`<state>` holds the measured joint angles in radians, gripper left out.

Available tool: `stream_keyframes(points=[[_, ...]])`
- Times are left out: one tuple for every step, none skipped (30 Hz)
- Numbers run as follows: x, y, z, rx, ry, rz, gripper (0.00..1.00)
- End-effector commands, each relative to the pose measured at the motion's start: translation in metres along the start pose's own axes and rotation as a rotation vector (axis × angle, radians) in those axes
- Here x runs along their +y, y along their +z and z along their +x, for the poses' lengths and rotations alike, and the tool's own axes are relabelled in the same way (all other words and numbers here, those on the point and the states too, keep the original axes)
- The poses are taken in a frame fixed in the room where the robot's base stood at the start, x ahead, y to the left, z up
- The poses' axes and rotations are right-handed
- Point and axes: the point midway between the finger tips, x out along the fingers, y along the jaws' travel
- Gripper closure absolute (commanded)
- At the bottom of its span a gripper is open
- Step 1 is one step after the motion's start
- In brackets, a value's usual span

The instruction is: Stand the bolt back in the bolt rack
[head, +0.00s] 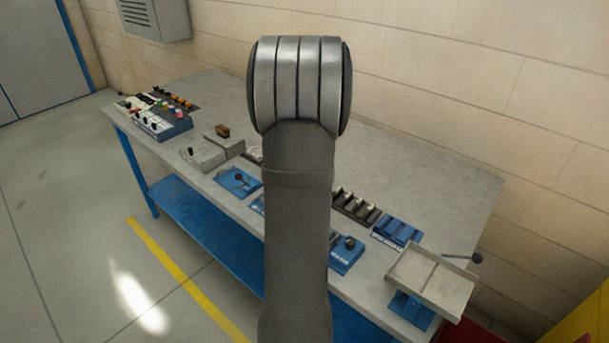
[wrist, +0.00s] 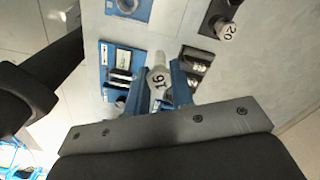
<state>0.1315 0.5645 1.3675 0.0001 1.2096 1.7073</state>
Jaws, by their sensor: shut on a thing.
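In the wrist view my gripper (wrist: 160,88) has its blue fingers shut on a pale metal bolt (wrist: 158,77) marked 16. The marked end faces the camera and a narrower part points away, toward the top of the picture. Whether the bolt touches anything below is hard to tell. In the head view my arm hides the gripper and the bolt. A dark rack (head: 356,207) with several pale pieces stands right of my arm in that view; I cannot tell for sure that it is the bolt rack.
In the wrist view a piece marked 20 (wrist: 227,31) sits in a dark holder, upper right, and a dark tray (wrist: 197,66) is right of the bolt. The head view shows a blue rack (head: 397,230), a tilted grey tray (head: 432,282) and a control box (head: 160,124) on the bench.

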Motion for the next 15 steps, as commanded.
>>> stream_keyframes(points=[[-0.017,0.004,0.002,0.000,-0.001,-0.001,1.00],[-0.026,0.005,0.003,0.000,0.000,-0.002,1.00],[-0.039,0.008,0.004,0.000,0.000,-0.002,1.00],[-0.048,0.010,0.005,0.000,-0.001,-0.003,1.00],[-0.057,0.012,0.006,0.000,-0.001,-0.003,1.00],[-0.069,0.015,0.008,0.000,-0.001,-0.004,1.00],[-0.077,0.016,0.010,0.000,0.000,-0.004,1.00],[-0.084,0.018,0.011,0.000,0.000,-0.005,1.00],[-0.094,0.020,0.013,0.000,-0.001,-0.005,1.00],[-0.100,0.022,0.014,0.000,-0.001,-0.005,1.00],[-0.106,0.023,0.015,0.000,0.000,-0.006,1.00],[-0.113,0.025,0.017,-0.001,-0.002,-0.006,1.00],[-0.118,0.026,0.018,0.000,-0.001,-0.006,1.00],[-0.122,0.027,0.019,-0.001,-0.001,-0.006,1.00],[-0.127,0.028,0.021,0.000,-0.001,-0.007,1.00]])
